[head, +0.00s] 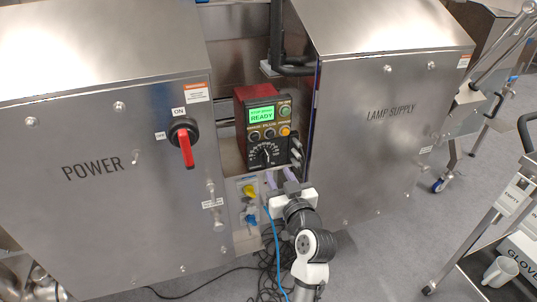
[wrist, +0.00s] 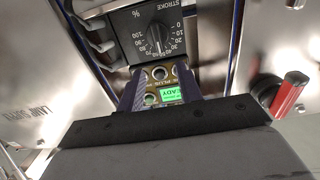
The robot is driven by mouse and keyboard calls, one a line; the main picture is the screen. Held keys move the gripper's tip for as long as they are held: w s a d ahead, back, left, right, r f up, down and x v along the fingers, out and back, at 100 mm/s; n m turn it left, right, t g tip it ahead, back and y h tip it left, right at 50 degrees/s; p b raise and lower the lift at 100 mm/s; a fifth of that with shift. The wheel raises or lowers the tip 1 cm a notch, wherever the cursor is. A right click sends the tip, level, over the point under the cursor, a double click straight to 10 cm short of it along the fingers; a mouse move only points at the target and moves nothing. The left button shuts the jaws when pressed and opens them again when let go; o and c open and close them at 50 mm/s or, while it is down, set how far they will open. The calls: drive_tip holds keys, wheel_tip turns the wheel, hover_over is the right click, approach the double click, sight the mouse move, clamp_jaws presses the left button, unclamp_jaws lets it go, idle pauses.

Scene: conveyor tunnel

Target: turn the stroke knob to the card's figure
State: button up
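The stroke knob (head: 267,153) is a black knob on a dark dial plate with white marks, low on the red-sided control box (head: 243,128). In the wrist view the knob (wrist: 157,38) appears upside down, with a scale from 0 to 100 %. Its pointer seems to lie towards the middle of the scale, but the exact figure is unclear. My gripper (head: 282,177) is below and in front of the knob, apart from it. Its purple fingers stand apart with nothing between them. I cannot make out a card with a figure.
The box's green screen (head: 261,115) reads READY. The POWER cabinet (head: 90,200) with its red switch handle (head: 186,150) stands left, the LAMP SUPPLY cabinet (head: 385,160) right, leaving a narrow gap. Below are a yellow connector (head: 250,192) and loose cables.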

sight(268, 157)
drive_tip(key=p+x, duration=0.1)
drive_tip(key=x, duration=0.7)
drive_tip(key=shift+w+a, duration=0.1)
drive_tip(key=shift+w, duration=0.2)
clamp_jaws()
